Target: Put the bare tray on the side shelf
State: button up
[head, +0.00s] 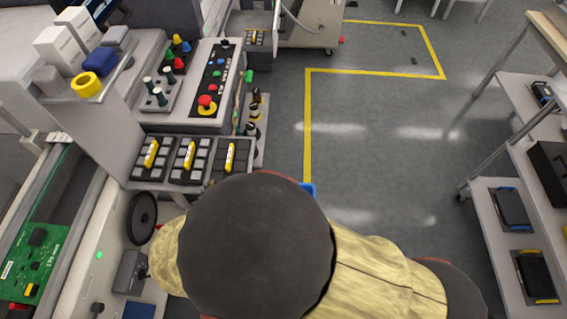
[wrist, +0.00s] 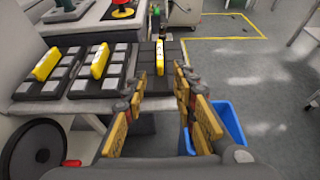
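Three dark trays with upright yellow handles stand in a row on a ledge. In the wrist view the left tray (wrist: 35,83) and middle tray (wrist: 100,80) carry grey blocks. The right tray (wrist: 146,60) shows dark cells and looks bare; its yellow handle (wrist: 160,57) is upright. It also shows in the head view (head: 219,160), just beyond my arm. My gripper (wrist: 158,88) is open and empty, its fingers apart on the near side of the right tray. In the head view my arm hides the gripper. Which surface is the side shelf is unclear.
A control panel with a red button (head: 207,102) stands behind the trays. A blue bin (wrist: 228,122) is below right of my gripper. A shelf trolley (head: 487,222) at the right holds dark flat items. The grey floor (head: 375,135) between is clear.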

jog(key=w+d+r+m+g+h, duration=0.15)
jog(key=d+r+m+g, duration=0.3)
jog(key=d+m, duration=0.65)
jog(key=d+r+m+g+h, duration=0.3)
jog(key=d+r+m, duration=0.3)
jog(key=d, duration=0.9)
jog(key=s+d+r+m+y, duration=0.6)
jog(key=s+d+r+m, duration=0.2)
jog(key=m, duration=0.9)
notch_tip(320, 180, up, 2)
jog(key=s, duration=0.3)
jog(key=shift+d+r+m, duration=0.2)
jog(key=shift+r+m, duration=0.05)
jog(key=shift+m, duration=0.05)
